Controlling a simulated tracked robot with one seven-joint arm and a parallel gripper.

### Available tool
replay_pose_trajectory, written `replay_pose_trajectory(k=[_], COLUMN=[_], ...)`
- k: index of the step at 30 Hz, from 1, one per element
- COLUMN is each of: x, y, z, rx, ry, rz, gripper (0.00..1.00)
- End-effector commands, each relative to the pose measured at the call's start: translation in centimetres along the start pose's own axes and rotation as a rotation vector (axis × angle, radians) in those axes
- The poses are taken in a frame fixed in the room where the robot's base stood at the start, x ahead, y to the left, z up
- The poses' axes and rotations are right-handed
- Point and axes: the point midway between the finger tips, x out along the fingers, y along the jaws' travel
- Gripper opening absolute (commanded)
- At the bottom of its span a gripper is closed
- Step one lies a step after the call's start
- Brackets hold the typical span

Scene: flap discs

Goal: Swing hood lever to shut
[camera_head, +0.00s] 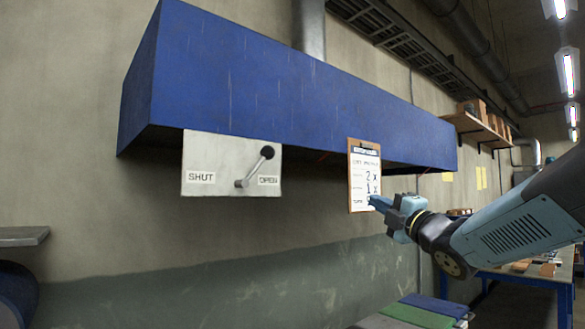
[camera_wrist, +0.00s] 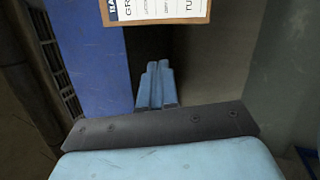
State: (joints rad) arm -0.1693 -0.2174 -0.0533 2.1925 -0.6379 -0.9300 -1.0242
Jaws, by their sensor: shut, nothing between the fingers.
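The hood lever (camera_head: 254,167) is a metal arm with a black knob (camera_head: 267,152), mounted on a pale plate (camera_head: 226,140) under the blue hood (camera_head: 280,80). The lever slants up and to the right, on the side of the OPEN label (camera_head: 269,180). The SHUT label (camera_head: 201,177) is on the plate's left. My gripper (camera_head: 374,200) is shut and empty, to the right of the lever and apart from it, in front of the clipboard's lower part. In the wrist view my shut fingers (camera_wrist: 155,80) show below the clipboard, and the lever is not in view.
A clipboard (camera_head: 364,165) hangs under the hood; it also shows in the wrist view (camera_wrist: 180,20). A blue-legged table (camera_head: 520,275) stands at the right. Green and blue pieces (camera_head: 428,308) lie at the bottom. A grey shelf (camera_head: 20,236) is at the left edge. The space between lever and clipboard looks clear.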

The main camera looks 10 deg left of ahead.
Motion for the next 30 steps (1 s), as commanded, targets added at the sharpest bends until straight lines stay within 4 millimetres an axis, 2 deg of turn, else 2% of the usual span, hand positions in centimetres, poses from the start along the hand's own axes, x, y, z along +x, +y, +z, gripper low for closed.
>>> replay_pose_trajectory(k=[3,6,10,15,21,30], x=[1.8,2.4,2.2,1.0,-0.3,-0.5], y=[0.4,0.7,0.8,0.6,0.4,0.5], z=[-2.8,-5.2,-8.2,-10.6,-11.7,-11.8], rx=[-0.131,-0.233,-0.337,-0.412,-0.439,-0.443], ry=[0.169,0.306,0.466,0.615,0.691,0.702], rz=[0.126,0.249,0.424,0.629,0.763,0.786], gripper=[0.0,0.0,0.0,0.0,0.0,0.0])
